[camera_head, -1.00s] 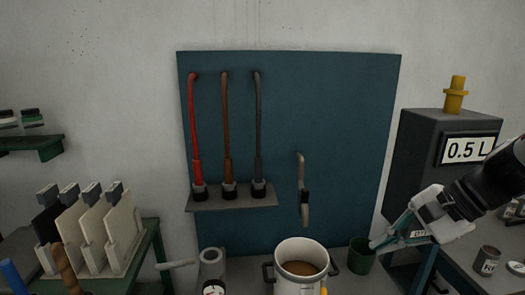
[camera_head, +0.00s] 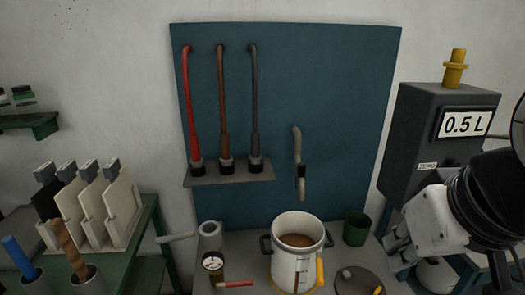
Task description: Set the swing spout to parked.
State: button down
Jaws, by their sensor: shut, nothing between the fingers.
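No part is labelled as the swing spout. A bent, pale metal pipe (camera_head: 298,150) with a dark collar hangs on the blue board, right of the hoses, and may be it; I cannot tell for sure. My gripper (camera_head: 396,250) is at the lower right, in front of the grey dispenser box (camera_head: 425,120) marked 0.5 L. It is shut and empty, well to the right of the pipe and below it. My wrist hides part of the area below the box.
A white pot (camera_head: 297,268) of brown liquid, a green cup (camera_head: 356,230) and a dark lid (camera_head: 357,281) stand on the bench. Red, brown and grey hoses (camera_head: 226,110) hang on the blue board (camera_head: 340,70). A rack of white plates (camera_head: 110,215) stands at left.

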aim_at(300, 168)
jog(key=i+j+z, duration=0.2)
jog(key=i+j, duration=0.5)
jog(key=j, duration=0.1)
